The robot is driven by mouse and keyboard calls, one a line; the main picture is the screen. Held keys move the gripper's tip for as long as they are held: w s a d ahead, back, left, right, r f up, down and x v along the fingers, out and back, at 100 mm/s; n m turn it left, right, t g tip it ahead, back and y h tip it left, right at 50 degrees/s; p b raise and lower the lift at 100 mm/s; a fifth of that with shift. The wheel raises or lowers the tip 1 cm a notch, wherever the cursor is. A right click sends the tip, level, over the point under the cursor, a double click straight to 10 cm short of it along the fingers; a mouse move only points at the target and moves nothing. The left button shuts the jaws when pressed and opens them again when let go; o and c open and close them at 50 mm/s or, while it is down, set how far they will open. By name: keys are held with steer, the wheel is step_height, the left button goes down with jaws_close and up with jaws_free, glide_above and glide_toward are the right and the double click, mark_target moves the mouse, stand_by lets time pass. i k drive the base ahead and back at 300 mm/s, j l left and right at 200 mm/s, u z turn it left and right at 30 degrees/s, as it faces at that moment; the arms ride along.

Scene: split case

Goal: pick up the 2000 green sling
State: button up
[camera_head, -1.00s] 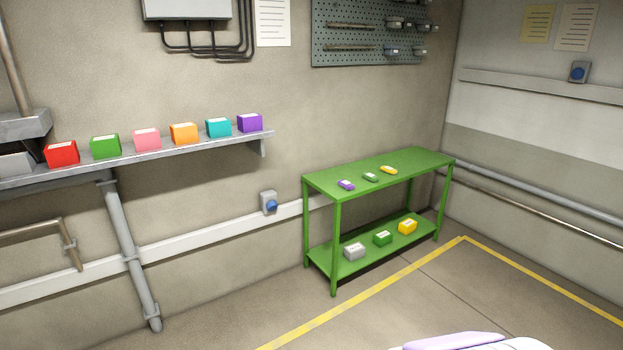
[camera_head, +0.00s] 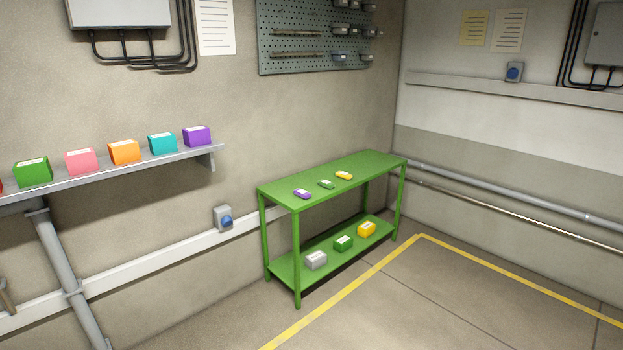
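A small green item (camera_head: 326,184) lies on the top of the green table (camera_head: 375,164), between a purple item (camera_head: 302,194) and a yellow item (camera_head: 344,175). Its label is too small to read, so I cannot tell if it is the 2000 green sling. A green box (camera_head: 343,243) stands on the table's lower shelf, between a grey box (camera_head: 316,260) and a yellow box (camera_head: 367,229). Another green box (camera_head: 33,172) stands on the wall shelf at left. My gripper is not in view.
The wall shelf (camera_head: 212,158) also holds pink (camera_head: 81,161), orange (camera_head: 124,152), teal (camera_head: 162,144) and purple (camera_head: 197,136) boxes. A grey pipe (camera_head: 66,275) runs down below it. The floor (camera_head: 450,300) in front of the table is clear, with yellow lines (camera_head: 350,288).

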mark_target(326, 184)
steer(key=i+u, duration=0.35)
steer(key=i, duration=1.35)
steer(key=i+j+z, duration=0.2)
steer(key=i+z, duration=0.2)
steer(key=i, duration=0.45)
steer(key=i+j+z, duration=0.45)
steer(key=i, duration=0.4)
steer(key=i+j+z, duration=0.4)
steer(key=i+j, duration=0.3)
steer(key=j, duration=0.1)
